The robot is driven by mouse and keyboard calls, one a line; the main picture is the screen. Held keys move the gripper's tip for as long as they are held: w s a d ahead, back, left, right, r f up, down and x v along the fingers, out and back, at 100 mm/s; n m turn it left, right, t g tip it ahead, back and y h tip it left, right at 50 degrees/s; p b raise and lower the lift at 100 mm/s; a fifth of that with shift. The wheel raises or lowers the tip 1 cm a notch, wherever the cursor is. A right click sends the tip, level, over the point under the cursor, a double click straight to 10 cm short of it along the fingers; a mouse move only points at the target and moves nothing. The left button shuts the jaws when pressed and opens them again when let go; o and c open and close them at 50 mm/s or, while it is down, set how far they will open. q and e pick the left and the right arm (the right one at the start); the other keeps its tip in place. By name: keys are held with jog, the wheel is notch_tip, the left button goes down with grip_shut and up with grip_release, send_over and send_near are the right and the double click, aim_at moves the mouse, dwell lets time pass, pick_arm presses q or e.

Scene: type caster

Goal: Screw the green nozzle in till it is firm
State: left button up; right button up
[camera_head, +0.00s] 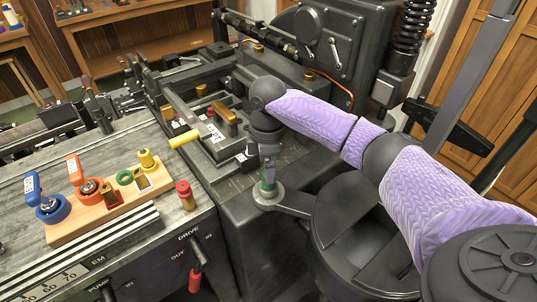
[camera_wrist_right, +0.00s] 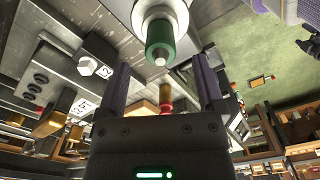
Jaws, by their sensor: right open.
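The green nozzle (camera_head: 268,185) stands in a round grey fitting (camera_head: 267,199) at the end of a bracket on the machine. In the right wrist view the nozzle (camera_wrist_right: 160,42) hangs from a pale round collar, its grey tip pointing toward my palm. My right gripper (camera_head: 268,157) is close to the nozzle in the head view. In the right wrist view its two fingers (camera_wrist_right: 163,68) are apart, with the nozzle between their lines at about the fingertips. Nothing is gripped. Whether the nozzle's thread is seated is hidden. My left gripper is out of view.
A wooden rack (camera_head: 70,236) on the left bench holds blue, orange, green and yellow pieces. A red knob (camera_head: 184,190) stands at the bench corner, and a yellow handle (camera_head: 184,138) juts out behind. The dark machine (camera_head: 240,175) surrounds the fitting closely.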

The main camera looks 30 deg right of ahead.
notch_tip(320, 180, down, 5)
jog(key=shift+s+d+b, duration=0.1)
jog(key=shift+b, duration=0.45)
jog(key=shift+f, duration=0.25)
jog(key=shift+c, duration=1.1)
grip_shut()
jog(key=shift+c, duration=1.9)
grip_release()
jog(key=c, duration=0.5)
grip_shut()
